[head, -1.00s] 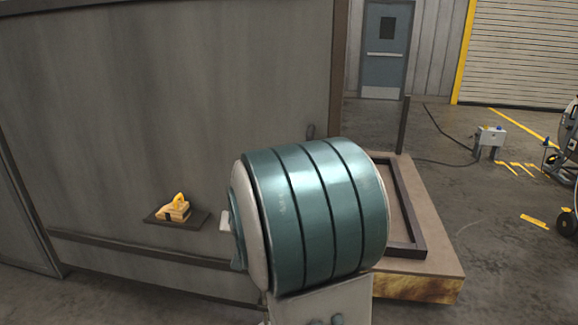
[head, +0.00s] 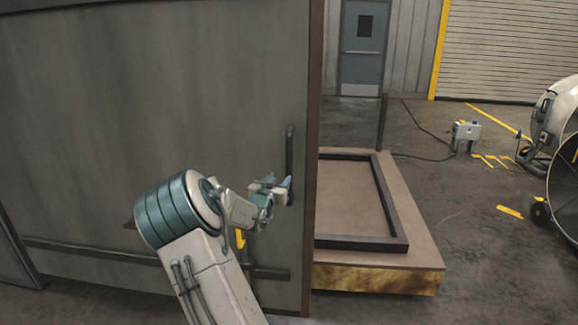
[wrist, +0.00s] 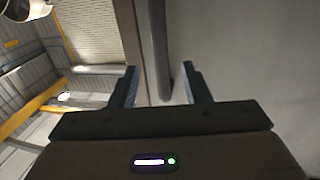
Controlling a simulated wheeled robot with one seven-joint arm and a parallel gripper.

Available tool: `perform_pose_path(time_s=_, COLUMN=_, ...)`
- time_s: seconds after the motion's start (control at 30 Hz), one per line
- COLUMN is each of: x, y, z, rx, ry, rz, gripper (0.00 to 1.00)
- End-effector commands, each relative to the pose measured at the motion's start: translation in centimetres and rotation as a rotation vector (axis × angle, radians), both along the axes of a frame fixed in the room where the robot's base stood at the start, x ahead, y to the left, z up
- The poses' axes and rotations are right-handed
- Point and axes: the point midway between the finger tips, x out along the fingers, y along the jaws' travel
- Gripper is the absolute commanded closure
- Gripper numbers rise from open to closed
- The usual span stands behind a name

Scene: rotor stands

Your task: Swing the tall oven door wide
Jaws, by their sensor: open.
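The tall oven door (head: 130,90) is a large grey panel filling the left of the head view. Its dark upright bar handle (head: 290,145) is near its right edge. My gripper (head: 287,190) is at the lower part of the handle. In the wrist view the handle (wrist: 158,40) runs down between the two open fingers of my gripper (wrist: 163,86), with gaps visible on both sides. The fingers are not closed on it. I cannot tell whether the door is shut or ajar.
A low platform (head: 425,252) with a dark rectangular frame (head: 395,225) stands right of the door. Large drum fans (head: 565,180) and a small box with a cable (head: 466,132) are farther right. Open floor (head: 470,235) lies between.

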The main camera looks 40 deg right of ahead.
Motion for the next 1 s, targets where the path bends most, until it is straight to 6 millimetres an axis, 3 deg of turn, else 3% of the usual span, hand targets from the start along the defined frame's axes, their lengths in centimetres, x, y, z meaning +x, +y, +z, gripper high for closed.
perform_pose_path(time_s=0.5, x=4.9, y=-7.5, z=0.1, rx=0.002, ry=0.002, rz=0.0, gripper=0.57)
perform_pose_path(time_s=0.7, x=5.9, y=-8.9, z=0.0, rx=0.002, ry=0.002, rz=0.001, gripper=0.57)
perform_pose_path(time_s=1.0, x=6.3, y=-9.4, z=0.0, rx=0.002, ry=0.002, rz=0.002, gripper=0.57)
